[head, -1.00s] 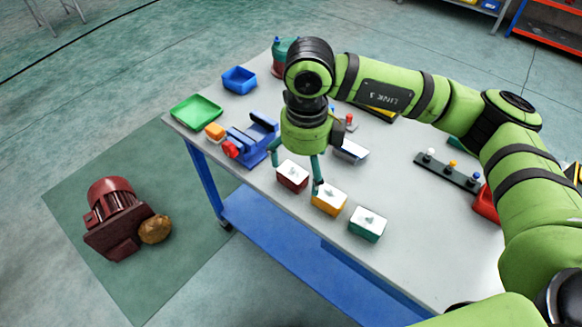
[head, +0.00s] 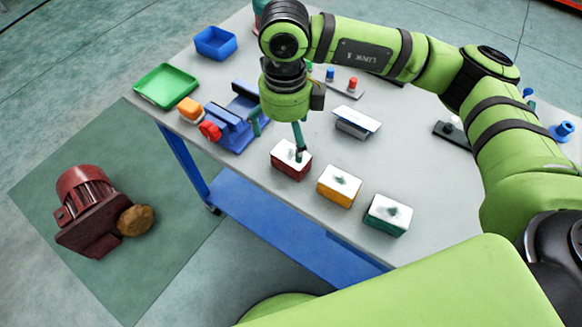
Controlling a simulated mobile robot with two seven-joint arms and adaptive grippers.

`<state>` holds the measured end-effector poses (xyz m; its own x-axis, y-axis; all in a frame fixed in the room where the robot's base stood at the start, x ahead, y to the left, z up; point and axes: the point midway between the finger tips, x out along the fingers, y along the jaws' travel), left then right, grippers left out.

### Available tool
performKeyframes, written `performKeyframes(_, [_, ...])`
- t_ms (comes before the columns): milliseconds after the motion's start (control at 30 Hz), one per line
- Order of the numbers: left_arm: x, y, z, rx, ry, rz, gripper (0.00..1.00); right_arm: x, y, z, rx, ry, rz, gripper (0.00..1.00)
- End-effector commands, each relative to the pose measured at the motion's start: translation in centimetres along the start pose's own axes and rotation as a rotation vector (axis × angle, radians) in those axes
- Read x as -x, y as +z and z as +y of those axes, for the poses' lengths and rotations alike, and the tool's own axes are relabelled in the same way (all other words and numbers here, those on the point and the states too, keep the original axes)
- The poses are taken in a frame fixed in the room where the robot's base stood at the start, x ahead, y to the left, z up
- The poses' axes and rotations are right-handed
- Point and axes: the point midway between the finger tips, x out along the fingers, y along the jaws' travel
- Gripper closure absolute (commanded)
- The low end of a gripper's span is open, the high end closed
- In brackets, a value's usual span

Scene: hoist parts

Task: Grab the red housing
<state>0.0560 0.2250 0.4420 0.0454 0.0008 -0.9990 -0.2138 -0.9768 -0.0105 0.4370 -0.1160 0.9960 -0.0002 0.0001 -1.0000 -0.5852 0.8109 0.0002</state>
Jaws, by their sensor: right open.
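The red housing (head: 289,168) is a small dark red box with a white top. It sits near the table's front edge, left of a yellow housing (head: 337,190) and a green one (head: 387,218). My right gripper (head: 278,140) is open and points down, with nothing between its fingers. One finger overlaps the red housing's top in the picture; the other is to its left, near the blue vise. I cannot tell if the near finger touches the top. My left gripper is not in view.
A blue vise (head: 230,128) with a red knob and an orange block stand left of the housings. A green tray (head: 166,86) and a blue bin (head: 216,43) are farther back. A dark red motor (head: 84,197) lies on the floor mat.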

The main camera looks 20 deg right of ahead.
Motion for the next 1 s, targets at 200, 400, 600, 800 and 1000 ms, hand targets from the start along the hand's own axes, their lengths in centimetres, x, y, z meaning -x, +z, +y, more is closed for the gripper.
performKeyframes(200, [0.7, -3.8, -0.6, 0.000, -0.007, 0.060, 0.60, -2.0, -0.1, 0.0, -0.001, 0.001, 0.004, 0.03])
performKeyframes(400, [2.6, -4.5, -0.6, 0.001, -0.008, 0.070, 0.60, -4.5, -0.4, -0.1, -0.001, 0.002, 0.006, 0.03])
performKeyframes(600, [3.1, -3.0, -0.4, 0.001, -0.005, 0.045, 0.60, -7.1, -0.3, -0.1, -0.001, 0.001, 0.002, 0.03])
performKeyframes(800, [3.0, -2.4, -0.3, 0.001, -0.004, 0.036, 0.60, -7.4, -0.3, -0.1, 0.001, 0.000, 0.000, 0.03])
performKeyframes(1000, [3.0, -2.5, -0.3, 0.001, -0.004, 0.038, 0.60, -7.4, -0.3, -0.1, 0.000, 0.000, 0.000, 0.63])
